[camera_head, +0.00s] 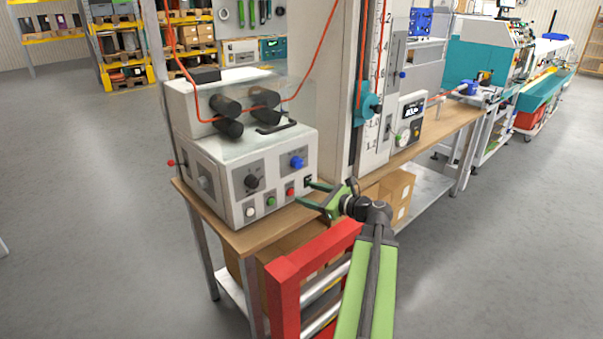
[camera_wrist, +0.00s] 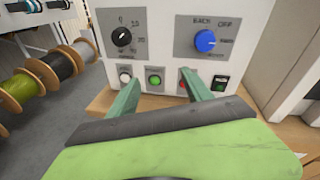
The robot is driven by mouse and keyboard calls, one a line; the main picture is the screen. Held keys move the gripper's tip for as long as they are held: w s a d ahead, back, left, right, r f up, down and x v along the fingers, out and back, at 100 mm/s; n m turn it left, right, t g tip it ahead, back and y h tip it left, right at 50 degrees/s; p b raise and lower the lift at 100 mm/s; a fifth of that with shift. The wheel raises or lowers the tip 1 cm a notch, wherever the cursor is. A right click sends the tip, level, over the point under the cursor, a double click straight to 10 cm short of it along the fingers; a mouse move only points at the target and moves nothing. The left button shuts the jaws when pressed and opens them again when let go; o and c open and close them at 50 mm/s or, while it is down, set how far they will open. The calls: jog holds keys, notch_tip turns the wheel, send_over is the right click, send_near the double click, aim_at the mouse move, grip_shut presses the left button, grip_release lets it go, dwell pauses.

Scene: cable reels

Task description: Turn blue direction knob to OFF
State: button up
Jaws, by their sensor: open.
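The blue direction knob (camera_head: 297,162) sits on a grey plate at the right of the white machine's front panel. In the wrist view the blue knob (camera_wrist: 206,41) shows above the right finger, with a light mark that seems to point right, below the OFF label at upper right. My gripper (camera_head: 309,193) is open and empty, in front of the panel's lower right. In the wrist view my gripper (camera_wrist: 161,88) has its two green fingers apart, below the knob and not touching it. The right finger partly covers the red button (camera_wrist: 184,76).
A black dial (camera_wrist: 121,36) is left of the knob. A white button (camera_wrist: 125,74), a green button (camera_wrist: 154,75) and a dark switch (camera_wrist: 219,83) line the panel's bottom. A red frame (camera_head: 285,290) stands below my arm. Reels (camera_wrist: 40,75) show at left.

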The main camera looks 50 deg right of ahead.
aim_at(300, 163)
jog(key=s+d+r+m+t+h, duration=0.2)
jog(key=s+d+r+m+h, duration=0.1)
jog(key=s+d+m, duration=0.3)
jog(key=shift+n, duration=0.8)
jog(key=w, duration=0.5)
jog(key=w+d, duration=0.1)
jog(key=w, duration=0.5)
jog(key=w+d, duration=0.1)
jog(key=w, duration=0.5)
jog(key=shift+w+d, duration=0.1)
jog(key=shift+w, duration=0.15)
jog(key=shift+c, duration=0.5)
grip_shut()
